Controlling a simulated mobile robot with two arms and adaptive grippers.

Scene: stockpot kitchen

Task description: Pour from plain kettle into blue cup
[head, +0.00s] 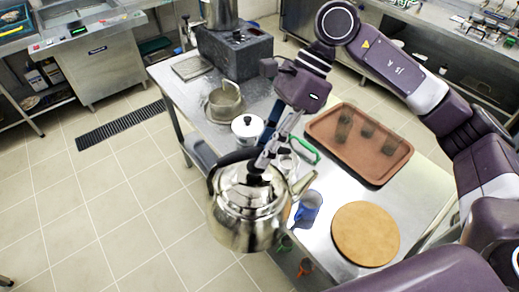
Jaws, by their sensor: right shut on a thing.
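The plain kettle (245,214) is shiny steel with a dark handle, and its spout points right. My right gripper (262,168) is shut on the kettle at its top and hides part of the handle and lid. The kettle looks close to upright, in front of the table's left edge in the picture. The blue cup (308,207) stands on the steel table, just right of the kettle, with the spout tip close above and left of it in the picture. I cannot tell the height gap between them. My left gripper is not in view.
A round wooden board (366,234) lies right of the cup. A brown tray (385,157) with several dark glasses lies behind it. A small lidded pot (247,129), a larger steel pot (224,103) and a grey stove block (235,52) stand farther back on the table (420,190).

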